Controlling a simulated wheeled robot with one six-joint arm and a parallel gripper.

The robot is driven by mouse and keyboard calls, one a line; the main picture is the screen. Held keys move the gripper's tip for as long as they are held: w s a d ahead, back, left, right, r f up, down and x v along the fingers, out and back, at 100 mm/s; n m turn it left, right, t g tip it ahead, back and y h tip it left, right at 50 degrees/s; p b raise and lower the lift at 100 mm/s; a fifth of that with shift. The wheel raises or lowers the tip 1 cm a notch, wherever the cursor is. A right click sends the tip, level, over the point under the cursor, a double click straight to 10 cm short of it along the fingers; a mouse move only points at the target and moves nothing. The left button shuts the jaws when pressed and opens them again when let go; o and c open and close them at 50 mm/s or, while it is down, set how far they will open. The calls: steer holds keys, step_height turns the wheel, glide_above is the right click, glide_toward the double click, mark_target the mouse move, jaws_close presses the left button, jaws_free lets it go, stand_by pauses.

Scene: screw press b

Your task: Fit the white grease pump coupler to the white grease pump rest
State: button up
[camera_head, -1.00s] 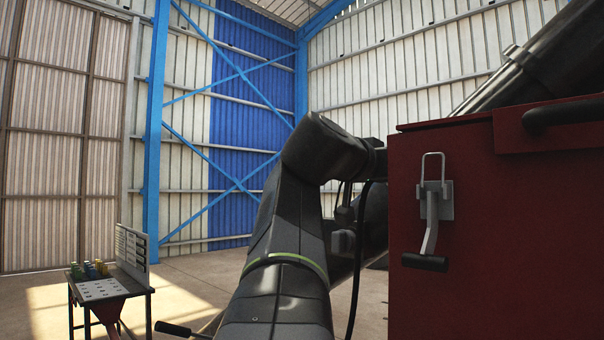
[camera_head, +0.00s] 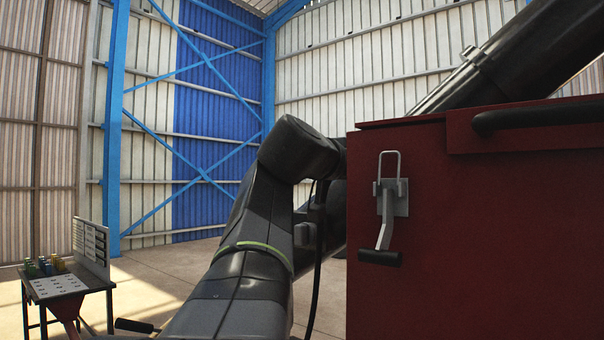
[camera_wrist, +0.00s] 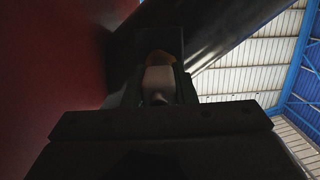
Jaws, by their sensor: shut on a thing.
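In the wrist view, my gripper (camera_wrist: 160,98) is dark and in shadow. It is shut on a small whitish piece, the coupler (camera_wrist: 158,80), with an orange-yellow part at its far end. The fingers hide its sides, and the shade hides fine detail. In the head view, my gripper and the coupler are hidden behind my arm and the red cabinet. I cannot make out the white grease pump rest in either view.
The red cabinet (camera_head: 440,240) with a grey latch (camera_head: 388,200) fills the right, close to my arm; its red side also borders the wrist view. A thick black cylinder (camera_head: 490,62) slopes above it. A small table (camera_head: 62,288) with bottles stands at left.

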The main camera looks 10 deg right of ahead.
steer(key=shift+s+a, duration=0.1)
jaws_close()
steer(key=shift+f+b+v, duration=0.2)
steer(key=shift+b+v, duration=0.55)
steer(key=shift+v, duration=0.55)
steer(key=shift+s+a, duration=0.1)
steer(key=shift+s+a+b, duration=0.35)
steer(key=shift+s+a, duration=0.1)
steer(key=shift+a, duration=0.05)
steer(key=shift+w+d, duration=0.1)
stand_by(0.4)
steer(key=shift+w+d+r+p, duration=0.15)
steer(key=shift+w+d+p, duration=0.45)
steer(key=shift+d+p, duration=0.1)
steer(key=shift+w+d, duration=0.35)
